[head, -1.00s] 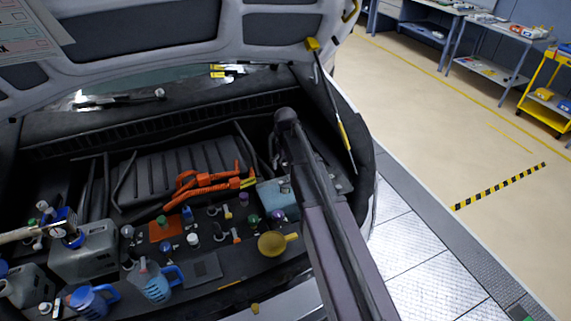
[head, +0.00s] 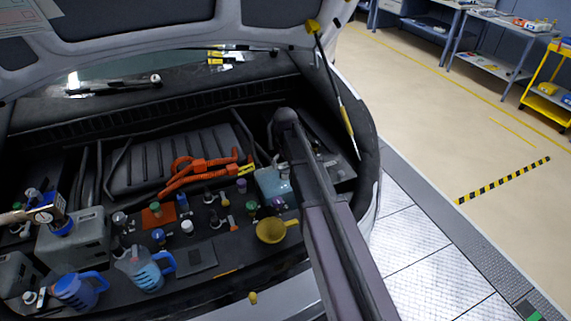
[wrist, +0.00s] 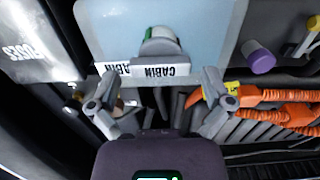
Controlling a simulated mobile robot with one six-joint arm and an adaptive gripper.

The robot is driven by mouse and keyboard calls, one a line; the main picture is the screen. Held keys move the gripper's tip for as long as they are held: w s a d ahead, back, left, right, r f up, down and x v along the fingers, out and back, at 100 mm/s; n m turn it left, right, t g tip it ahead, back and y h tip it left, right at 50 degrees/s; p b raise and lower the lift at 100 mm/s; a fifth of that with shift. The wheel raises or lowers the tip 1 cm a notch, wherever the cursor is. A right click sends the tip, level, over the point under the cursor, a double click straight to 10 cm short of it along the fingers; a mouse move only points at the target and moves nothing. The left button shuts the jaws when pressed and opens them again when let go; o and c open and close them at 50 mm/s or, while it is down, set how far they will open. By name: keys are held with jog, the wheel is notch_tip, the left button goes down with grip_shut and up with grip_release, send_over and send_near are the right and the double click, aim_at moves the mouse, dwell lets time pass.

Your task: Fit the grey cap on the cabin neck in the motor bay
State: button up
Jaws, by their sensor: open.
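The pale blue cabin tank (wrist: 215,40) fills the top middle of the wrist view, with an upside-down "CABIN" label (wrist: 160,70). It also shows in the head view (head: 268,186), partly behind my arm. A grey rounded cap (wrist: 160,46) is at the cabin neck, just above the label in the wrist view, with a white and green edge behind it. I cannot tell how it sits there, and the neck is hidden. My gripper (wrist: 158,82) is open, its fingers spread either side of the label, apart from the cap. In the head view the gripper is hidden.
Orange cables (head: 200,172) run beside the tank. A purple cap (wrist: 261,59) stands close by. A yellow funnel (head: 271,231), blue jugs (head: 148,273) and several small caps crowd the front ledge. The raised hood (head: 150,35) and its strut (head: 330,90) bound the space above.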

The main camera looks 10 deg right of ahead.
jog(key=shift+f+b, duration=0.55)
jog(key=shift+f, duration=0.3)
jog(key=c, duration=0.9)
jog(key=o, duration=0.3)
jog(key=shift+c, duration=1.1)
jog(key=shift+m, duration=1.6)
